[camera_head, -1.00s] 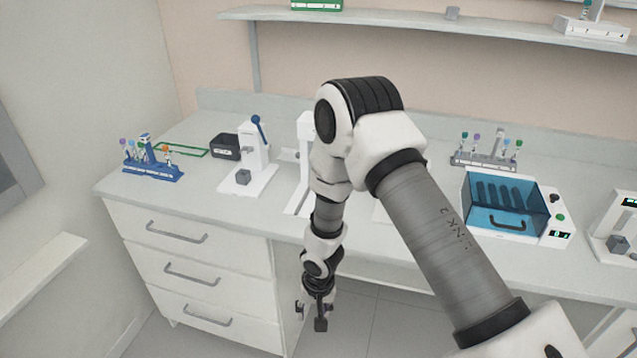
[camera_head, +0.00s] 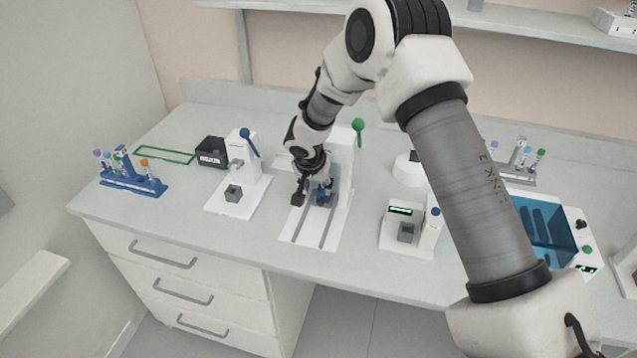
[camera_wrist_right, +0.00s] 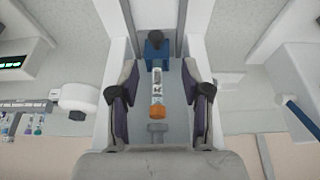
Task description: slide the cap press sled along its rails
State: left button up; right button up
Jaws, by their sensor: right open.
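The cap press (camera_head: 340,160) is a white stand with a green-knobbed lever, and its base carries two grey rails (camera_head: 329,225) running toward the table's front edge. The sled shows as a small blue block (camera_head: 322,197) on the rails, partly hidden by my right gripper (camera_head: 312,196). In the wrist view the blue sled (camera_wrist_right: 157,54) has a dark knob, and an orange-capped tube (camera_wrist_right: 157,98) shows near it. My right gripper (camera_wrist_right: 160,93) is open, its fingers on either side of the tube; I cannot tell whether they touch anything. My left gripper is not in view.
Another white press with a blue lever (camera_head: 248,150) and a black box (camera_head: 211,152) stand to the left. A blue tube rack (camera_head: 130,184) is at the far left. A small device with a green display (camera_head: 402,228) stands to the right.

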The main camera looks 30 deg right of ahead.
aim_at(320, 200)
jog(key=shift+s+a+f+p, duration=0.25)
jog(key=shift+s+f+p, duration=0.45)
jog(key=shift+p, duration=0.15)
jog(key=x, duration=0.3)
jog(key=p+x, duration=0.1)
jog(key=x, duration=0.1)
jog(key=shift+w+d, duration=0.25)
jog(key=shift+w, duration=0.1)
jog(key=shift+w+d+f, duration=0.1)
jog(key=shift+w+f, duration=0.05)
jog(key=shift+s+a+r, duration=0.25)
jog(key=shift+r, duration=0.05)
jog(key=shift+c, duration=0.4)
jog(key=shift+s+a+r, duration=0.1)
jog(key=shift+s+r, duration=0.05)
jog(key=c, duration=0.5)
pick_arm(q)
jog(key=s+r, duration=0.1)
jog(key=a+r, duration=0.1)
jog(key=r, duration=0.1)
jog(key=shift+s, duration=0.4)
pick_arm(e)
grip_shut()
